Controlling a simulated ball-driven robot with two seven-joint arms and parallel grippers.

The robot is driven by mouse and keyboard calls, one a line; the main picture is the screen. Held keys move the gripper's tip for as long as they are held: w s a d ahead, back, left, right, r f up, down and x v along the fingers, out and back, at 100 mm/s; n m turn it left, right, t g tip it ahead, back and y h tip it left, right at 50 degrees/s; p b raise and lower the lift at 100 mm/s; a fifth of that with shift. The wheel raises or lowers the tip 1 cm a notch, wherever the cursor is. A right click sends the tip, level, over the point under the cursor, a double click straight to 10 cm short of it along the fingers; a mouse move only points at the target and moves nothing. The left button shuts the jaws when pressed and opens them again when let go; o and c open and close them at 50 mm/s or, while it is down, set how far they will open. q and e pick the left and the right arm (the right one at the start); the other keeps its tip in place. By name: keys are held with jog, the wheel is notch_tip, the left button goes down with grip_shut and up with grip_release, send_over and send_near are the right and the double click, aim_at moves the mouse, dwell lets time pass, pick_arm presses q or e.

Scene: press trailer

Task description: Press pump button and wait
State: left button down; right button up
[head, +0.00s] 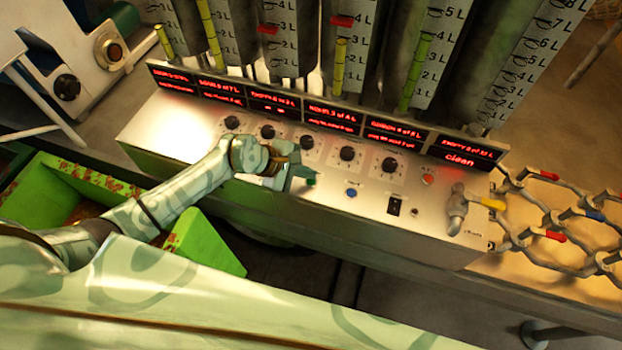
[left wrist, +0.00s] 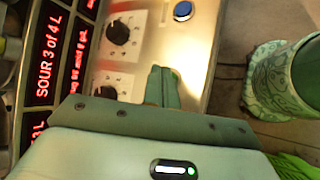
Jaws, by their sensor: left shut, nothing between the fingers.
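A metal control box (head: 290,190) holds a row of black knobs, a round blue button (head: 351,192) and a black rocker switch (head: 395,204). Which control is the pump button cannot be read from labels. My left gripper (head: 311,179) is shut and empty, over the box's front part, just left of the blue button. In the left wrist view, the shut fingertips (left wrist: 163,74) point toward the panel, with the blue button (left wrist: 183,10) ahead of them and apart from them. My right gripper is not in view.
Red digital displays (head: 330,115) and graduated cylinders (head: 435,50) stand behind the knobs. A metal tap (head: 457,208) is at the box's right end, beside a rack with coloured tips (head: 560,235). A green bin (head: 60,190) is at the left.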

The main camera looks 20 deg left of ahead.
pick_arm(q)
jog(key=shift+f, duration=0.15)
jog(key=shift+f+b, duration=0.25)
jog(key=shift+b, duration=0.05)
jog(key=shift+f+b, duration=0.35)
jog(key=shift+f, duration=0.05)
dwell(0.5)
jog(key=shift+r, duration=0.15)
jog(key=shift+r+p, duration=0.7)
notch_tip(320, 180, up, 5)
jog(key=p, duration=0.4)
dwell(0.4)
